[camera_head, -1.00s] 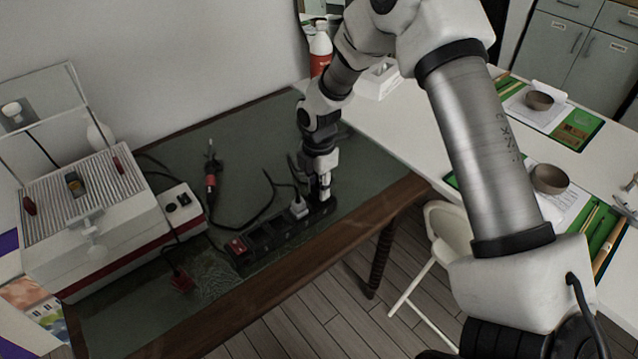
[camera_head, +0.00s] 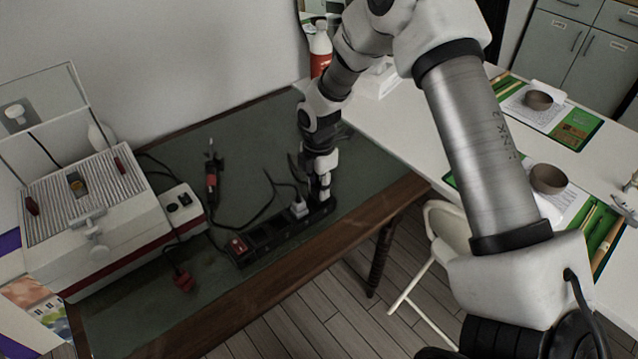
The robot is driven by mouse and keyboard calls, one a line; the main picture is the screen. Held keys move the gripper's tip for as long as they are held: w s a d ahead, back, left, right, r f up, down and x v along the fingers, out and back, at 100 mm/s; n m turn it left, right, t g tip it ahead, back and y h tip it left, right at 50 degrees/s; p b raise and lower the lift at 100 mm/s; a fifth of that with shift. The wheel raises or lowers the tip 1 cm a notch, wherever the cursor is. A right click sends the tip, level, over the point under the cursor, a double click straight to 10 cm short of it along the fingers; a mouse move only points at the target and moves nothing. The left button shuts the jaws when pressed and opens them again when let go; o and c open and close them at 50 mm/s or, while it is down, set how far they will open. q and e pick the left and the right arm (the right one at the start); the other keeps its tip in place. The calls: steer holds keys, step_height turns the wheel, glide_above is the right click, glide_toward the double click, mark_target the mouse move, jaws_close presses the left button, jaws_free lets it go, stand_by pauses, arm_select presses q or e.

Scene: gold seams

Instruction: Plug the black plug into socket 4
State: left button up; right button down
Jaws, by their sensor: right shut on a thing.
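A black power strip (camera_head: 262,246) lies on the green table top near its front edge, running from lower left to upper right, with a red switch (camera_head: 238,246) at its left end. A white plug (camera_head: 299,209) sits in one of its sockets. My right gripper (camera_head: 321,196) points down over the strip's right end, just right of the white plug. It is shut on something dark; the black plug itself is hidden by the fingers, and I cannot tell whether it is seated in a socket. My left gripper is not in view.
A white machine (camera_head: 95,225) with a ribbed top stands at the left, beside a small white switch box (camera_head: 180,208). A red-handled tool (camera_head: 211,180) and a red plug (camera_head: 183,283) lie on the table with dark cables. A white table (camera_head: 400,135) with bowls stands at the right.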

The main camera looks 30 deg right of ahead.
mark_target(319, 185)
steer(key=shift+f, duration=0.55)
steer(key=c, duration=0.8)
jaws_free()
step_height(319, 185, up, 12)
stand_by(0.3)
